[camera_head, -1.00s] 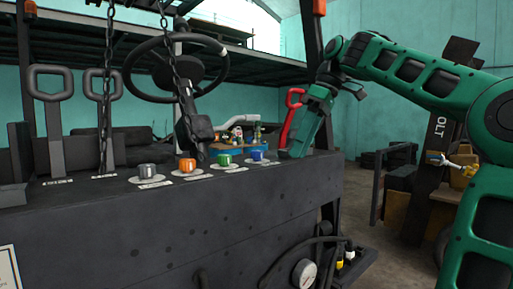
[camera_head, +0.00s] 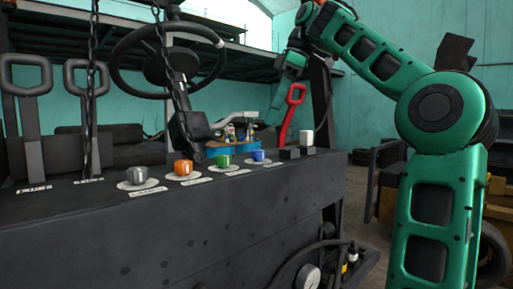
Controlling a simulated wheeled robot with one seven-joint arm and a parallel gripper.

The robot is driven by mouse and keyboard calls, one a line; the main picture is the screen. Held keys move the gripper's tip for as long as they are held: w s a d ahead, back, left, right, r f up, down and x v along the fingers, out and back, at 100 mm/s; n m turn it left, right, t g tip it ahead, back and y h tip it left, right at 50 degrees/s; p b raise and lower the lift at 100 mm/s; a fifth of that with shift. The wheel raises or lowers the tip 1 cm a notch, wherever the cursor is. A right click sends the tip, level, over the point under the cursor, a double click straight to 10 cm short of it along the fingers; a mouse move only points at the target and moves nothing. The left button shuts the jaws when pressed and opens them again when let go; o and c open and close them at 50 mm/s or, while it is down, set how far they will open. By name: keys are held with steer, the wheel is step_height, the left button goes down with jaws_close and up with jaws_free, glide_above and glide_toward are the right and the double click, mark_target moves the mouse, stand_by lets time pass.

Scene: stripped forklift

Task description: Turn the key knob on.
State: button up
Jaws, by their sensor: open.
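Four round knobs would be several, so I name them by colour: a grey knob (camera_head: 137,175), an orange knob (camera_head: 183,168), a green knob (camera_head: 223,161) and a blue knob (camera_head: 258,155). They sit in a row on pale discs on the dark panel (camera_head: 110,205). Their labels are too small to read, so I cannot tell which is the key knob. My gripper (camera_head: 268,122) hangs above and behind the panel's right end, near the blue knob in the picture and apart from it. It is open and holds nothing visible; its fingertips are partly hidden.
A red lever (camera_head: 290,112) stands beside my gripper. A white-topped block (camera_head: 307,137) and black blocks sit at the panel's right end. The steering wheel (camera_head: 168,60), hanging chains and two dark levers (camera_head: 28,105) rise at the left.

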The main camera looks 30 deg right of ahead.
mark_target(258, 150)
steer(key=shift+x, duration=4.35)
steer(key=shift+d+r, duration=0.1)
steer(key=c, duration=1)
